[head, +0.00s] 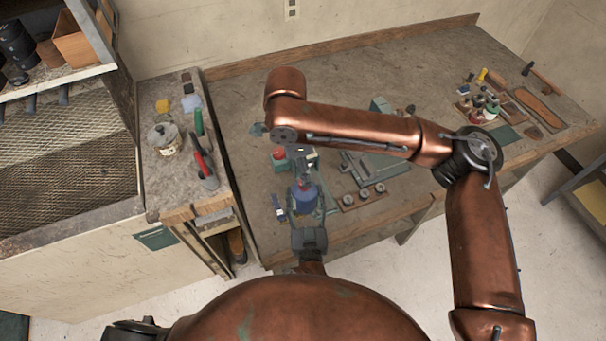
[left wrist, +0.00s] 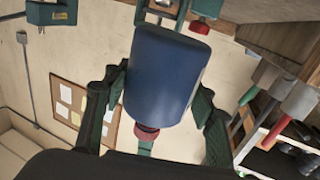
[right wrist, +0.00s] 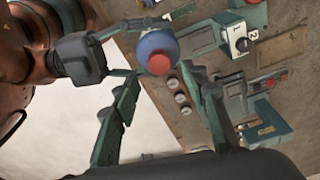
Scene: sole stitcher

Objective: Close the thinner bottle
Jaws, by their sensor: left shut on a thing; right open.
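In the right wrist view, the red top (right wrist: 159,64) faces the camera, between and beyond the fingertips of my right gripper (right wrist: 162,80). The right gripper is open and empty, apart from the bottle. Whether the red top is a fitted cap, I cannot tell.
The workbench (head: 240,90) carries a teal machine (right wrist: 240,40) and several round grey pieces (head: 363,193) near its front edge. Small bottles and tools (head: 485,105) crowd its right end. A side counter (head: 160,185) holds a can (head: 163,138) and red-handled tool (head: 204,168).

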